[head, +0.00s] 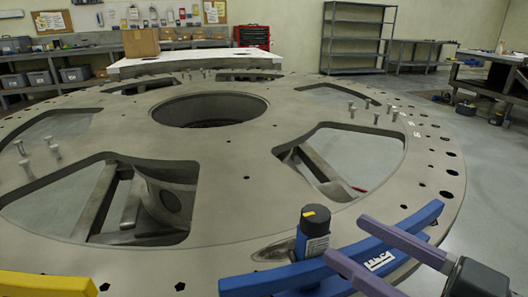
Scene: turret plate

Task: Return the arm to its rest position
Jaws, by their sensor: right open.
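My right gripper (348,240) is at the lower right, with two purple fingers spread open. Between and beneath the fingers runs a curved blue bar (420,217) with white lettering. A blue cylinder with a black cap and a yellow mark (314,222) stands at the bar, just left of the fingertips. I cannot tell whether the fingers touch the bar. The large grey turret plate (235,200) fills the middle, with a round central hole and wide cutouts. My left gripper is not in view.
Several upright bolts (351,110) stand on the plate. A yellow bar (45,285) shows at the lower left edge. A cardboard box (141,43), red tool chest (251,36) and grey shelving (357,35) are behind. Open floor (480,170) lies to the right.

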